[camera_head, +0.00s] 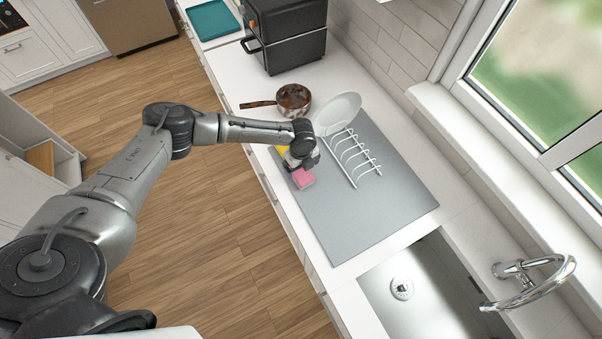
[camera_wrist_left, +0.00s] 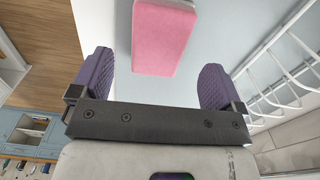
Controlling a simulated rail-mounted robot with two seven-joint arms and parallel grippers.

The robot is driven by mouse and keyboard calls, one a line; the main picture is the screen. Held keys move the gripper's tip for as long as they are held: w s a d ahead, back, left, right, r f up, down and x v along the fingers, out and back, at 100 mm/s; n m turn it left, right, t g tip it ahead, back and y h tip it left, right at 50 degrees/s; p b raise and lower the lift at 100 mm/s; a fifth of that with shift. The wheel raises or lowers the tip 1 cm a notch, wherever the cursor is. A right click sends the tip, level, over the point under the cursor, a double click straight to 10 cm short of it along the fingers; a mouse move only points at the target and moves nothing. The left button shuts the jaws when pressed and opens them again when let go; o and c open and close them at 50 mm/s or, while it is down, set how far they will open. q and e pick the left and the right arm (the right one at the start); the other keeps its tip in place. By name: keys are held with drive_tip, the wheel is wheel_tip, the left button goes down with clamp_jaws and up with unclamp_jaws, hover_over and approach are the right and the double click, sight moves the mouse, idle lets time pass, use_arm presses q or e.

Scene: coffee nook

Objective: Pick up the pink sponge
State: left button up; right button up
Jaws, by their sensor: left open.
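The pink sponge (camera_head: 303,178) lies on the grey mat (camera_head: 385,217) on the counter, near the mat's left edge. In the left wrist view the pink sponge (camera_wrist_left: 162,38) shows at the top, beyond and between the two purple fingers. My left gripper (camera_head: 299,164) is right beside the sponge in the head view and partly hides it. In the left wrist view my left gripper (camera_wrist_left: 155,80) is open, with nothing between its fingers. My right gripper is not in view.
A white dish rack (camera_head: 352,158) with a white plate (camera_head: 339,112) stands close on the right. A yellow item (camera_head: 282,150) is partly hidden behind my gripper. A pan (camera_head: 293,98) sits farther back, and a sink (camera_head: 425,290) lies at front right.

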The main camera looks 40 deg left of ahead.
sight(301, 172)
use_arm(q)
drive_tip(key=shift+s+f+p, duration=0.1)
drive_tip(key=shift+f+p, duration=0.2)
drive_tip(key=shift+f, duration=2.1)
drive_tip(key=c, duration=1)
drive_tip(key=shift+r, duration=0.45)
drive_tip(key=r, duration=0.2)
drive_tip(key=d+r, duration=0.1)
drive_tip(key=shift+d+r+b, duration=0.1)
drive_tip(key=shift+r+b, duration=0.25)
drive_tip(key=shift+r, duration=0.05)
drive_tip(key=d+r, duration=0.2)
drive_tip(key=d, duration=0.1)
drive_tip(key=d+r+b, duration=0.1)
drive_tip(key=d+r, duration=0.1)
drive_tip(key=d, duration=0.2)
drive_tip(key=w+d+r, duration=0.1)
drive_tip(key=d+r, duration=0.1)
drive_tip(key=d, duration=0.1)
drive_tip(key=shift+d+r, duration=0.2)
drive_tip(key=shift+d, duration=0.05)
